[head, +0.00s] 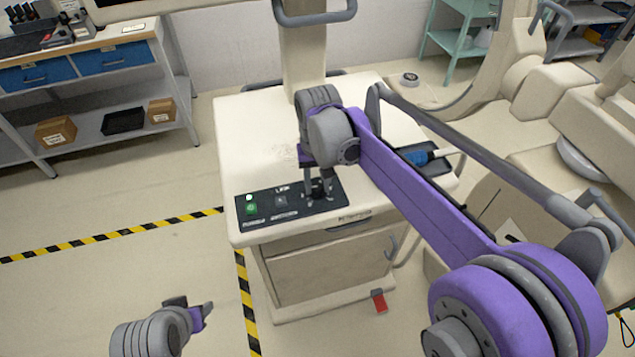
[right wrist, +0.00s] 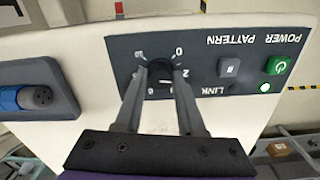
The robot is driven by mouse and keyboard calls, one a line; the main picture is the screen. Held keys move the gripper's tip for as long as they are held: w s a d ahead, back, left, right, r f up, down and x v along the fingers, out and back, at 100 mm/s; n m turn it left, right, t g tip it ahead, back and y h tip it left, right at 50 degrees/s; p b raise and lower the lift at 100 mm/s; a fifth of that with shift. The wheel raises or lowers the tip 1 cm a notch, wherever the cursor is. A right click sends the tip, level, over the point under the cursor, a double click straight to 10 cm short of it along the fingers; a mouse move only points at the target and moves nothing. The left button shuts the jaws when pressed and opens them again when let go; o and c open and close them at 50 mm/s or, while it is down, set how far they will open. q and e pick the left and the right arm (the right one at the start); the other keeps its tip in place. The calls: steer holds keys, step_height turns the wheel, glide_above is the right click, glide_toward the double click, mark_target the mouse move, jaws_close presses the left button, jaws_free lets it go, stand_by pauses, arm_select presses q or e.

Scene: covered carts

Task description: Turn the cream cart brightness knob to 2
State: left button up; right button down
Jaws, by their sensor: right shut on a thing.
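The cream cart (head: 265,135) stands in the middle of the head view with a black control panel (head: 264,213) along its front top edge. In the right wrist view the panel appears upside down. My right gripper (head: 318,190) points down at the panel's right end, its fingers (right wrist: 160,78) shut on the black brightness knob (right wrist: 159,71). Dial figures ring the knob; 0 and 2 show beside one finger, while others are partly covered. Where the knob points cannot be made out. My left gripper (head: 190,308) is low at the left, away from the cart; its finger gap is unclear.
A green power button (right wrist: 278,66) and a pattern button (right wrist: 229,67) sit on the same panel. A blue-tipped probe (head: 417,157) lies in a holder at the cart's right side. A workbench (head: 85,42) stands back left. The floor left of the cart is clear.

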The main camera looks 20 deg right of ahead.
mark_target(317, 186)
steer(key=c, duration=0.5)
jaws_free()
step_height(317, 186, up, 11)
steer(key=shift+p, duration=0.35)
steer(key=shift+f, duration=0.1)
steer(key=s+d+f+t, duration=0.2)
steer(key=s+f, duration=0.6)
steer(key=s, duration=0.2)
steer(key=s+d+f+n+t, duration=0.1)
steer(key=s+d+f+t, duration=0.2)
steer(key=s+f, duration=0.5)
steer(key=shift+s+t, duration=0.3)
steer(key=shift+s, duration=0.55)
